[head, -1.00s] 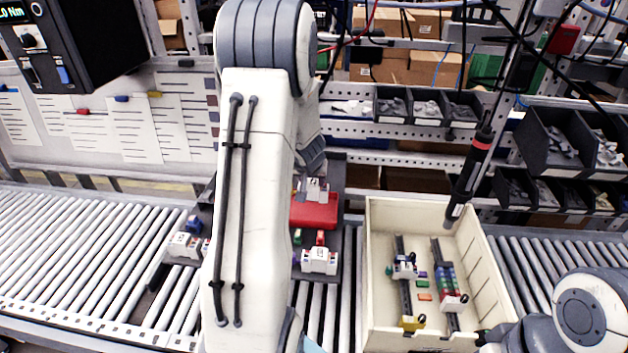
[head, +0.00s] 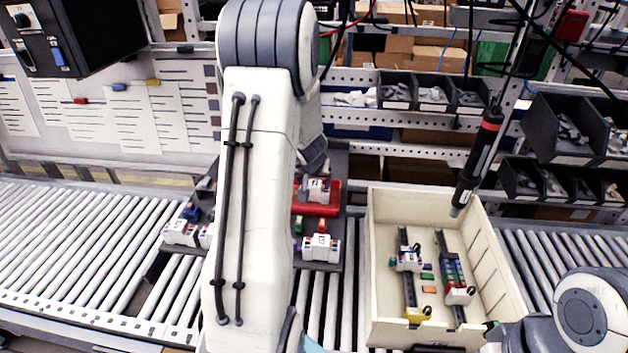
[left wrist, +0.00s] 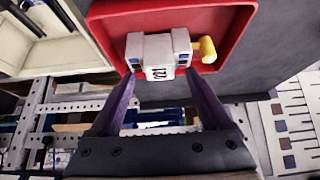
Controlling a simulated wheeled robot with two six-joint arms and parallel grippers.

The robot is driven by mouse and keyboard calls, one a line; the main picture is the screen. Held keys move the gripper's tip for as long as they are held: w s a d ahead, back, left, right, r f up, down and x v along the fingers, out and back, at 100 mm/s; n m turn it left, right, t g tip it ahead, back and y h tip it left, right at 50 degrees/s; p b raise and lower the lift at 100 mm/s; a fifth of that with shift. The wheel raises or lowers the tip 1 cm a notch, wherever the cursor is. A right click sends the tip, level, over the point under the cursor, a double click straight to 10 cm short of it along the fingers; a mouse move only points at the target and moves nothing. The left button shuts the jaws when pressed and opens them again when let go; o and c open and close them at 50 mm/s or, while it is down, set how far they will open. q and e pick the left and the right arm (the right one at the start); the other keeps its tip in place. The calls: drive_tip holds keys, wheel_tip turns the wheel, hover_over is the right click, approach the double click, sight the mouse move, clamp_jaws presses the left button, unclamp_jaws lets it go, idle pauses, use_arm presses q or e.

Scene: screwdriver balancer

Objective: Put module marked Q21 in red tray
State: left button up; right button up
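The white-and-grey module marked Q21 (left wrist: 158,56) is over the red tray (left wrist: 105,14) in the left wrist view, its label upside down. My left arm hides most of the gripper there. Of my right arm, a link shows at lower right, with a dark part (head: 494,333) by the bin; its fingers are unclear.
A cream bin (head: 376,285) with rails and small modules stands right of the tray. Another white module (head: 321,247) sits in front of the tray, and more (head: 181,232) lie left of my arm. A screwdriver (head: 480,160) hangs over the bin. Roller conveyor surrounds these.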

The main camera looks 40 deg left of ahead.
use_arm(q)
drive_tip(key=p+v, duration=0.6)
drive_tip(key=v, duration=0.4)
drive_tip(key=shift+r, duration=0.2)
drive_tip(key=shift+d, duration=0.1)
drive_tip(key=s+d+f+m+h+b, duration=0.1)
drive_tip(key=d+m+h+b, duration=0.15)
drive_tip(key=d, duration=0.65)
drive_tip(key=s+d+f+m+g+h+b, duration=0.1)
drive_tip(key=s+d+f+m+b, duration=0.15)
drive_tip(key=d, duration=0.65)
drive_tip(key=s+d+f+m+h+b, duration=0.1)
drive_tip(key=d+m+h+b, duration=0.15)
drive_tip(key=d, duration=0.65)
drive_tip(key=s+d+f+m+g+b, duration=0.2)
drive_tip(key=s+d+m+b, duration=0.1)
drive_tip(key=s, duration=0.6)
drive_tip(key=s+d+f+m+g+y+b, duration=0.1)
drive_tip(key=s+d+f+m+g+b, duration=0.1)
drive_tip(key=s+d, duration=0.3)
drive_tip(key=s+m+b, duration=0.1)
drive_tip(key=s, duration=0.3)
drive_tip(key=shift+s+g+y, duration=0.3)
drive_tip(key=shift+s, duration=0.1)
